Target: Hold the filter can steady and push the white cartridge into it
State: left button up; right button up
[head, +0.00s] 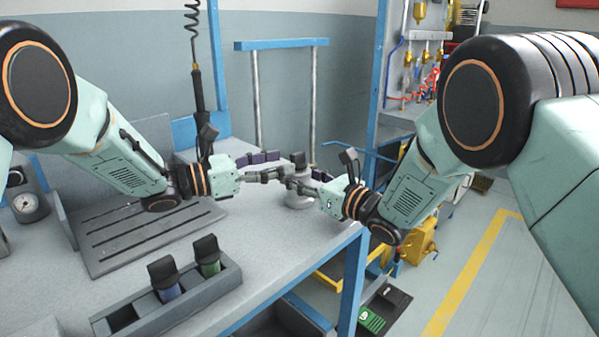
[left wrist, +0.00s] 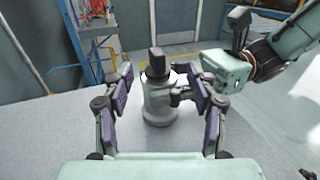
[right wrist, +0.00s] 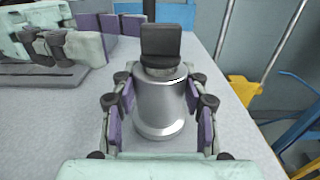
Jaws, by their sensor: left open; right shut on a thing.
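The filter can (head: 299,200) is a silver cylinder standing upright near the bench's far right corner. It shows large in the right wrist view (right wrist: 160,105) and in the left wrist view (left wrist: 158,103). A cartridge with a black block-shaped cap (right wrist: 160,42) stands upright in its top; only a thin pale edge shows below the cap, and the rest is hidden. My right gripper (right wrist: 160,105) is shut on the can, a finger on each side. My left gripper (left wrist: 159,88) is open and empty, pointing at the can from the left, apart from it.
A grey rack (head: 180,305) at the front holds a blue cartridge (head: 166,281) and a green cartridge (head: 208,258), both black-capped. A slotted plate (head: 130,230) lies on the left of the bench. A blue-topped frame (head: 280,44) stands behind. The bench edge is close to the can.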

aim_at(291, 159)
pick_arm(q)
jog(key=x, duration=0.5)
jog(key=shift+w+d, duration=0.15)
jog(key=shift+d, duration=0.15)
jog(key=shift+r, duration=0.1)
jog(key=shift+a, duration=0.1)
grip_shut()
dwell(0.4)
